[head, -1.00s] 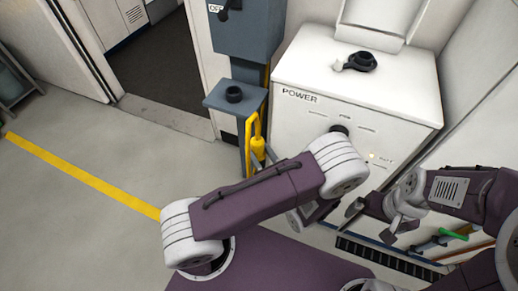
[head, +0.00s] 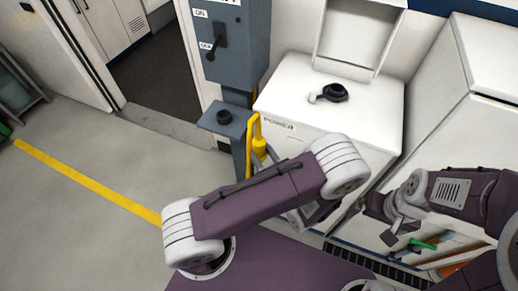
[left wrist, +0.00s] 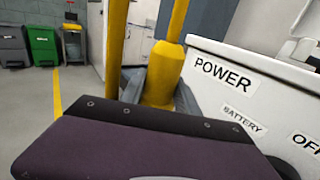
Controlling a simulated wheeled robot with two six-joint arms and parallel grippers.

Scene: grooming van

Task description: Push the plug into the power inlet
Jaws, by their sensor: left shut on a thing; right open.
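The yellow plug (head: 259,146) is upright in my left gripper (left wrist: 158,92), whose grey fingers are shut around its body in the left wrist view (left wrist: 164,72). In the head view my left arm hides most of that gripper. The power inlet, seemingly the black ring (head: 334,92) with a pale flap beside it, is on top of the white POWER cabinet (head: 290,100). The plug is apart from it, in front and to the left. My right gripper (head: 390,222) is open and empty at the right, low before the cabinets.
A grey post with a shelf and black round holder (head: 224,117) stands left of the cabinet, under a grey switch box (head: 222,45). A raised white panel (head: 358,38) stands behind the inlet. Another white cabinet (head: 480,80) is at the right.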

